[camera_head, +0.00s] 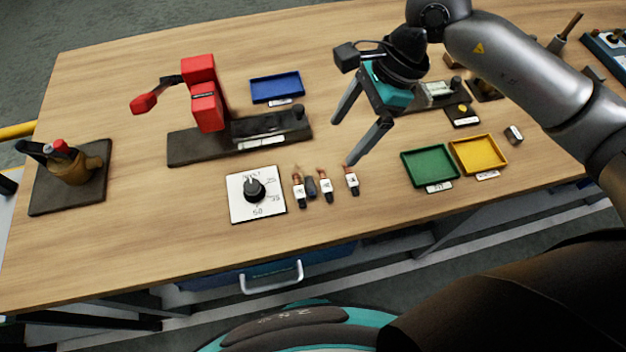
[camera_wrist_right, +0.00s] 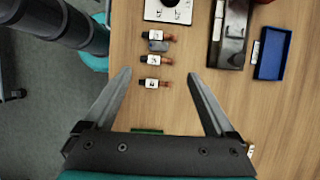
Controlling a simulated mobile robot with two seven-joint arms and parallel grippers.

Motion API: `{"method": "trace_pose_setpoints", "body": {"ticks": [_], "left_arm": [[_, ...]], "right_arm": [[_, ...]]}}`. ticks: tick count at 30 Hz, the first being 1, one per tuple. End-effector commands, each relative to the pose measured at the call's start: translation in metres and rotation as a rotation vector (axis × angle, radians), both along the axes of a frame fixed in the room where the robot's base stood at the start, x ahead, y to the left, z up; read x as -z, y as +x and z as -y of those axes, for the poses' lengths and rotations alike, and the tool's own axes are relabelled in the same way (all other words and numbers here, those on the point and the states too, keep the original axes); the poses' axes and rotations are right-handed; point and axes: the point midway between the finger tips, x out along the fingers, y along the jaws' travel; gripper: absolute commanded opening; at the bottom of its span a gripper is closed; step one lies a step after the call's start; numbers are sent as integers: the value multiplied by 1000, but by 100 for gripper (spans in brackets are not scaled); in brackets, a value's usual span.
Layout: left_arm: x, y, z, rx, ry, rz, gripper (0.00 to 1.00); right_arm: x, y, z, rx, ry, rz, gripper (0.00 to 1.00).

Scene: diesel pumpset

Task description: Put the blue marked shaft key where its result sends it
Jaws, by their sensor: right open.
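Three small parts with copper tips and white tags, (camera_head: 299,190), (camera_head: 325,187) and (camera_head: 351,181), lie in a row on the bench. A small dark grey block (camera_head: 311,187) lies between the left two. It also shows in the right wrist view (camera_wrist_right: 157,46). I cannot make out a blue mark on any of them. My right gripper (camera_head: 345,140) is open and empty above the bench, its fingers pointing down near the row. In the wrist view, the nearest tagged part (camera_wrist_right: 149,84) appears between the fingertips. My left gripper is not in view.
A dial plate (camera_head: 240,207) lies left of the row. Labelled trays are green (camera_head: 430,183), yellow (camera_head: 478,172) and blue (camera_head: 276,100). A red-armed press (camera_head: 203,95) stands on a dark base. A small grey piece (camera_head: 514,134) lies right of the yellow tray. The front left bench is clear.

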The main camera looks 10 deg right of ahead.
Motion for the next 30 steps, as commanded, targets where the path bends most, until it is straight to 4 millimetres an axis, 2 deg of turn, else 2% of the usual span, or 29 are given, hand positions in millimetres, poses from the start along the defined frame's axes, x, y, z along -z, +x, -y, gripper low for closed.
{"method": "trace_pose_setpoints", "body": {"ticks": [7,18,30], "left_arm": [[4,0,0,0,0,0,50],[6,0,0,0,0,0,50],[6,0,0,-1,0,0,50]], "right_arm": [[2,-1,4,7,0,-5,90],[69,-3,-24,6,0,-7,90],[102,-5,-43,6,2,-6,90]]}}
